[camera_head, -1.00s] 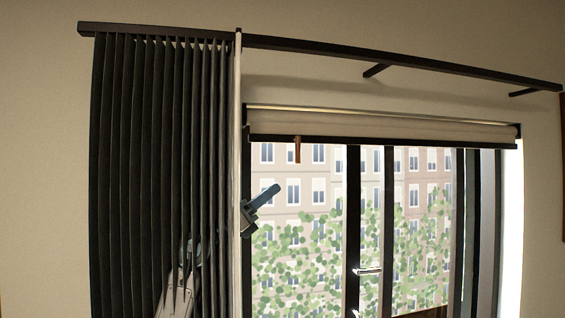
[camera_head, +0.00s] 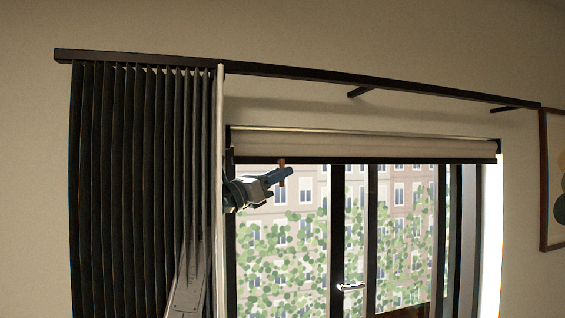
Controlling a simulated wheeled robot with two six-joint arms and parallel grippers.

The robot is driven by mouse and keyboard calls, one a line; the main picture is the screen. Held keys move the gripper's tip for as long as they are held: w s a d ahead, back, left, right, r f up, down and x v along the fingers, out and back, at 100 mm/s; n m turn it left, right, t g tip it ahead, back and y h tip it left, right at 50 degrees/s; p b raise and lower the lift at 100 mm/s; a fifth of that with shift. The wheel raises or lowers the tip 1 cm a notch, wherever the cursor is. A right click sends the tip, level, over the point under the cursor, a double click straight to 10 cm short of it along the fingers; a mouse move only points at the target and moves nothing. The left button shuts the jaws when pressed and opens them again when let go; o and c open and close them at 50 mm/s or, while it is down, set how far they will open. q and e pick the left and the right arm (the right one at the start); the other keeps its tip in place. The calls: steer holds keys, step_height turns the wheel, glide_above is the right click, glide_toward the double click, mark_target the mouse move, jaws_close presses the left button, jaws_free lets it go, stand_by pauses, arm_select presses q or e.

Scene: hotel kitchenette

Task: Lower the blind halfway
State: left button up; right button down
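The blind (camera_head: 370,148) is a cream roller blind at the top of the window, rolled nearly all the way up, with a dark bottom bar (camera_head: 400,160). A short brown pull tab (camera_head: 282,180) hangs from the bar near its left end. My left gripper (camera_head: 284,173) reaches up past the curtain, and its fingertips are at the pull tab. The fingers overlap the tab, but I cannot tell whether they are closed on it. My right gripper is not in view.
A dark pleated curtain (camera_head: 130,190) hangs at the left from a black rail (camera_head: 300,74); part of my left arm passes among its folds. The window has dark frames and a door handle (camera_head: 350,287). A framed picture (camera_head: 544,190) hangs at the right.

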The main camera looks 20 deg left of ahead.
arm_select(q)
steer(key=shift+w+d+r, duration=0.2)
steer(key=shift+w+d, duration=0.05)
steer(key=shift+w, duration=0.3)
steer(key=shift+f, duration=0.1)
jaws_close()
step_height(320, 180, down, 35)
steer(key=b, duration=2)
